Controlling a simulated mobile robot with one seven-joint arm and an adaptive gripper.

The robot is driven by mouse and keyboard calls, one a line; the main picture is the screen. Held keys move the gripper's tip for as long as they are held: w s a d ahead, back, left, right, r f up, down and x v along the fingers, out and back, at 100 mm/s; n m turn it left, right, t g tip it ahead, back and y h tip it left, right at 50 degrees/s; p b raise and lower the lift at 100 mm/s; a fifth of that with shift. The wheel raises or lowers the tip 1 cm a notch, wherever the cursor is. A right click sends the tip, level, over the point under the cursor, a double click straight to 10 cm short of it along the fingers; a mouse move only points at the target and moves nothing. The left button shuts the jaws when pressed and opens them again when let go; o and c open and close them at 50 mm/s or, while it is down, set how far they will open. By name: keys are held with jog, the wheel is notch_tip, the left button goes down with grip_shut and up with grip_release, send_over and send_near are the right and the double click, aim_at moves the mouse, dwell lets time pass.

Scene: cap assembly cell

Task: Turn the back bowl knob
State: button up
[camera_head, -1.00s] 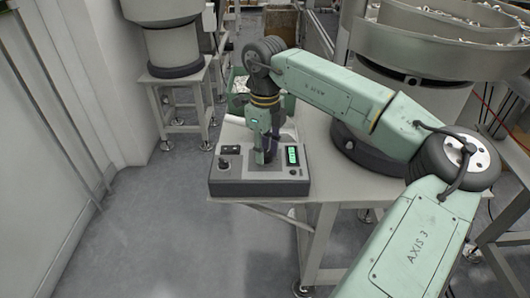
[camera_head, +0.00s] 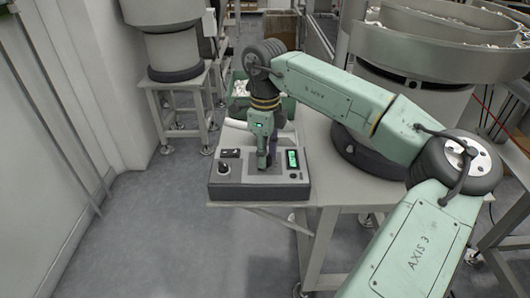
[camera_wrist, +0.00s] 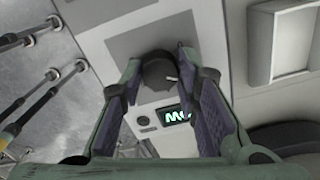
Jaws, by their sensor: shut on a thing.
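A grey control box (camera_head: 240,192) sits at the near left corner of the table. My gripper (camera_head: 262,164) points down onto its top panel, left of the lit green display (camera_head: 292,159). In the wrist view, a black round knob (camera_wrist: 158,72) with a short white pointer mark stands between the two fingers of my gripper (camera_wrist: 157,62). The fingers are shut on it from both sides. The display (camera_wrist: 174,115) shows a bright trace in the wrist view. In the head view the fingers hide the knob.
A second small black knob (camera_head: 224,168) and a black switch (camera_head: 230,153) are on the left of the panel. A large bowl feeder (camera_head: 432,62) stands behind on the right. A green crate (camera_head: 238,88) is behind the table. Open floor lies at left.

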jog(key=o, duration=1.2)
notch_tip(320, 180, up, 12)
